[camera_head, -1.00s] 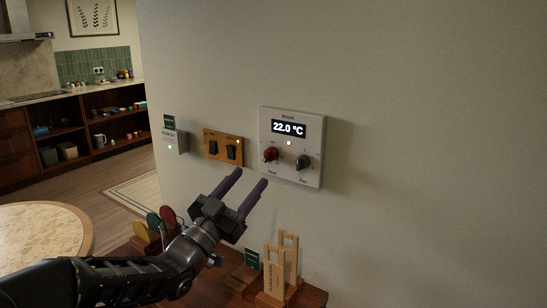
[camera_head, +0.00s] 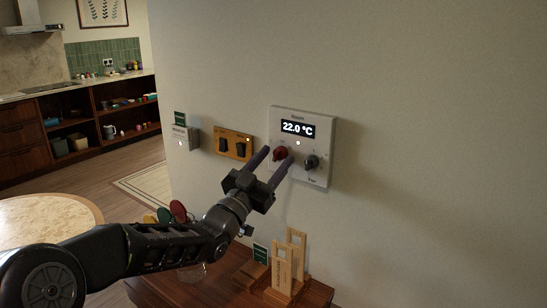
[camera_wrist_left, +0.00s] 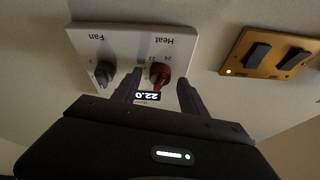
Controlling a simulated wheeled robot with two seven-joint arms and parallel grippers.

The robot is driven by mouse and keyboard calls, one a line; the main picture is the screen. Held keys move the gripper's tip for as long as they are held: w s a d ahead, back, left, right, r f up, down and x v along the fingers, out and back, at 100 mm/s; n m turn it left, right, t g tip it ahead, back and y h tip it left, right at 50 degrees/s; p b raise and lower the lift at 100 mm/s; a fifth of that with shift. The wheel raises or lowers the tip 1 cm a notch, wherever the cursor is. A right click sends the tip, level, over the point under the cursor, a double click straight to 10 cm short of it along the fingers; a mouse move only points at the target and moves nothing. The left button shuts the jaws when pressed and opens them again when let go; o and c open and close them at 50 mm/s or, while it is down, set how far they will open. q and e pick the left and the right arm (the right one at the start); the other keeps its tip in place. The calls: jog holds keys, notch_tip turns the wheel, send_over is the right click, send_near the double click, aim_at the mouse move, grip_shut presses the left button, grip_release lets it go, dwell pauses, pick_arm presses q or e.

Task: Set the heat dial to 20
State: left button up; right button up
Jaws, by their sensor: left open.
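The white wall thermostat (camera_head: 318,172) shows "22.0 °C" on its black display (camera_head: 298,129). Its red heat dial (camera_head: 281,153) sits at lower left and the dark fan dial (camera_head: 311,162) at lower right. My left gripper (camera_head: 274,160) is open, with its two purple fingers reaching to either side of the red dial. In the left wrist view the panel appears upside down; the heat dial (camera_wrist_left: 159,75) lies between the open fingers, and I cannot tell whether they touch it. The fan dial (camera_wrist_left: 104,72) is outside the fingers. My right gripper is not in view.
A brass plate (camera_head: 234,155) with two dark switches is left of the thermostat, and a small grey box (camera_head: 186,138) farther left. Below, a wooden shelf (camera_head: 225,290) holds wooden stands (camera_head: 285,270) and coloured discs. The wall to the right is clear.

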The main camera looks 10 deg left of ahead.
pick_arm(q)
jog(key=shift+c, duration=0.3)
grip_shut()
dwell(0.3)
